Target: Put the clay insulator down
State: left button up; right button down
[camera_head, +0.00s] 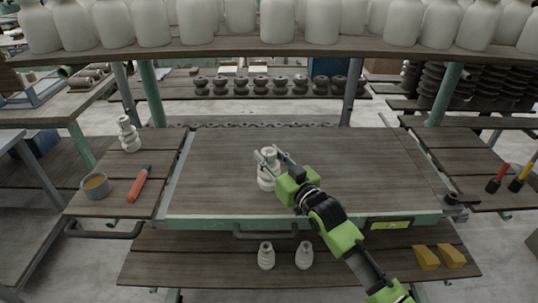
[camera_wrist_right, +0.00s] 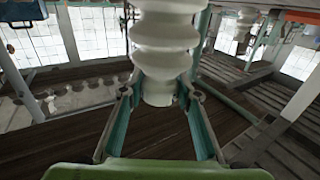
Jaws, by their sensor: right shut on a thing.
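My right gripper (camera_head: 270,157) is shut on a white, ribbed clay insulator (camera_head: 267,182) over the middle of the wooden work table (camera_head: 350,160). The insulator is upright. It also shows in the right wrist view (camera_wrist_right: 163,45), between the two fingers of the right gripper (camera_wrist_right: 157,105), with its top cut off by the frame. I cannot tell whether its lower end touches the table. My left gripper is not in view.
A similar white insulator (camera_head: 129,136) stands on the left side bench, with a cup (camera_head: 95,187) and an orange-handled tool (camera_head: 139,184). Two white pieces (camera_head: 266,256) and yellow blocks (camera_head: 426,257) lie on the lower shelf. The table around the insulator is clear.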

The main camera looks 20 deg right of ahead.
jog(key=shift+r, duration=0.15)
jog(key=c, duration=1.5)
grip_release()
jog(key=shift+f, duration=0.3)
jog(key=shift+r, duration=0.2)
jog(key=shift+s+f, duration=0.1)
jog(key=shift+s, duration=0.15)
jog(key=b+v, duration=0.1)
jog(key=v, duration=1)
jog(key=shift+s, duration=0.25)
